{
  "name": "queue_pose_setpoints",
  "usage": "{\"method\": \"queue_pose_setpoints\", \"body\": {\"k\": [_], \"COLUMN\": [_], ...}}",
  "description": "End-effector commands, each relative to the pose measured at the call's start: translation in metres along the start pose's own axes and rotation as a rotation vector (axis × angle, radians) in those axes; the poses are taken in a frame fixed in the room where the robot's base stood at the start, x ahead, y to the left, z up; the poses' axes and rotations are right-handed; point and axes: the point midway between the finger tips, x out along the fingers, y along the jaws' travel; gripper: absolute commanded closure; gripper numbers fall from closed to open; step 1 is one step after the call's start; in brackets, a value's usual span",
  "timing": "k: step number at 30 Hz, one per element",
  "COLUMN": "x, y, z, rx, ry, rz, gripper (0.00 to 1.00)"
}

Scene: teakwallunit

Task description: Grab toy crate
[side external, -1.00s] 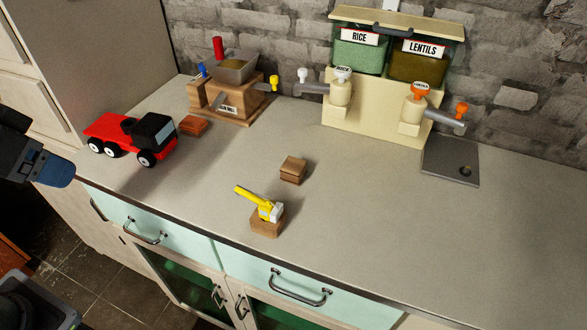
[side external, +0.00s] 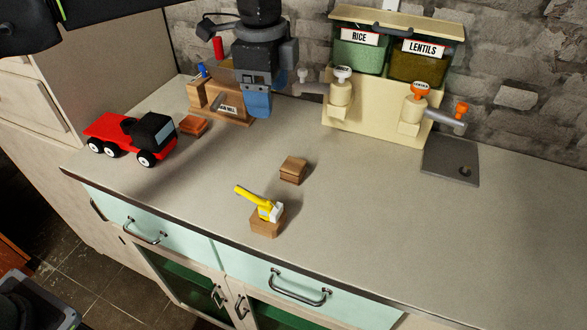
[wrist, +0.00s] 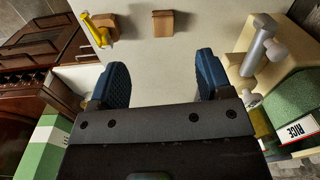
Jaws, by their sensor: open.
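A small brown wooden block-like crate (side external: 293,170) sits alone mid-counter; it also shows at the top of the wrist view (wrist: 165,24), ahead of the fingers. A second wooden crate (side external: 266,228) stands nearer the front edge with a yellow and white toy (side external: 266,209) on top. A reddish-brown block (side external: 193,126) lies beside the red toy truck (side external: 125,137). I cannot tell which one is named the toy crate. My gripper (side external: 257,103) is above the back of the counter, in front of the mill. Its blue fingers (wrist: 160,78) are apart, with nothing between them.
The wooden grain mill (side external: 205,95) is partly hidden behind my gripper. The rice and lentils dispenser (side external: 375,125) stands to its right, its knobs sticking out. A grey plate (side external: 450,163) lies right of that. The counter's right side is clear.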

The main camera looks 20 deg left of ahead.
Motion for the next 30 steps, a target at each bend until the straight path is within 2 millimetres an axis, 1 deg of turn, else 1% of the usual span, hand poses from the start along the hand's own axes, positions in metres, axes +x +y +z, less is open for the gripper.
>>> {"method": "queue_pose_setpoints", "body": {"k": [1, 3, 7, 11, 18, 21, 28, 30], "x": [0.011, 0.019, 0.028, 0.043, 0.089, 0.103, 0.119, 0.128], "y": [-0.002, -0.003, -0.004, -0.003, -0.001, -0.001, -0.001, -0.001], "z": [-0.012, -0.023, -0.032, -0.033, -0.031, -0.031, -0.031, -0.031], "rx": [0.047, 0.099, 0.148, 0.155, 0.153, 0.152, 0.151, 0.151], "ry": [-0.008, -0.015, -0.021, -0.024, -0.023, -0.022, -0.022, -0.022], "rz": [0.014, 0.026, 0.039, 0.044, 0.043, 0.041, 0.04, 0.041], "gripper": [0.28, 0.28, 0.28, 0.28, 0.28, 0.28, 0.28, 0.28]}}
